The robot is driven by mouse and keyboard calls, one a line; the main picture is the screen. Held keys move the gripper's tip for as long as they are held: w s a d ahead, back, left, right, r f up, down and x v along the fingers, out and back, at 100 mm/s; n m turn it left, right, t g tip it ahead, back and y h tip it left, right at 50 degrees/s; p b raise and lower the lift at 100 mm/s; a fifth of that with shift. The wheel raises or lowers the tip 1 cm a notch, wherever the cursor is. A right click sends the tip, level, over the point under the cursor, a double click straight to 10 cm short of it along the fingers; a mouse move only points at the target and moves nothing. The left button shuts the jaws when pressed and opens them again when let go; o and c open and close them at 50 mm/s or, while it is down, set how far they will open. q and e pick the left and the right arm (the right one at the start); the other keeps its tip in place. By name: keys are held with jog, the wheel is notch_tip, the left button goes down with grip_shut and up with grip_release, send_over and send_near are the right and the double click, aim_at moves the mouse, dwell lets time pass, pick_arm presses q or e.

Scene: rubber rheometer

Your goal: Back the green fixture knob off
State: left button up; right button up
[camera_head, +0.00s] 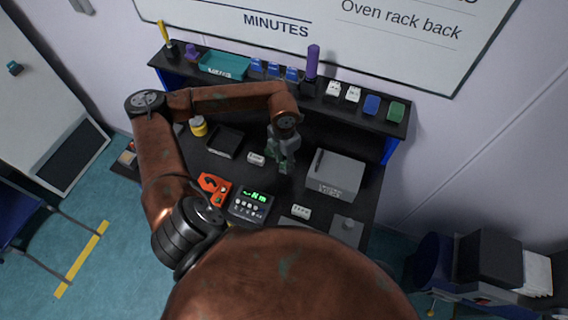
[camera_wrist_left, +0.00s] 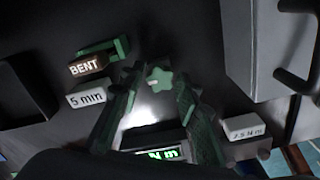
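The green star-shaped knob (camera_wrist_left: 158,80) shows in the left wrist view, beside the tip of the right-hand finger. A bright pale surface lies between the fingers below it. My left gripper (camera_wrist_left: 148,82) has its two dark green fingers spread apart, pointing down over the bench. Whether a finger touches the knob I cannot tell. In the head view the left gripper (camera_head: 284,162) hangs over the middle of the bench, left of a grey box, and the knob cannot be made out separately from the fingers. My right gripper is out of view.
A display unit (camera_head: 251,205) with green digits stands nearer on the bench (camera_head: 222,167). A red-orange item (camera_head: 213,187) is left of it. The grey box (camera_head: 333,176) stands close on the right. A black tray (camera_head: 224,142) is on the left. A loaded shelf (camera_head: 232,82) runs behind.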

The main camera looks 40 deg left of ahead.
pick_arm(q)
grip_shut()
jog(key=shift+f+n+b, duration=0.1)
jog(key=shift+n+b, duration=0.3)
jog(key=shift+n, duration=0.6)
jog(key=n, duration=0.2)
jog(key=shift+n, duration=0.3)
jog(key=shift+n+b, duration=0.4)
jog(key=shift+n, duration=0.2)
jog(key=n, duration=0.3)
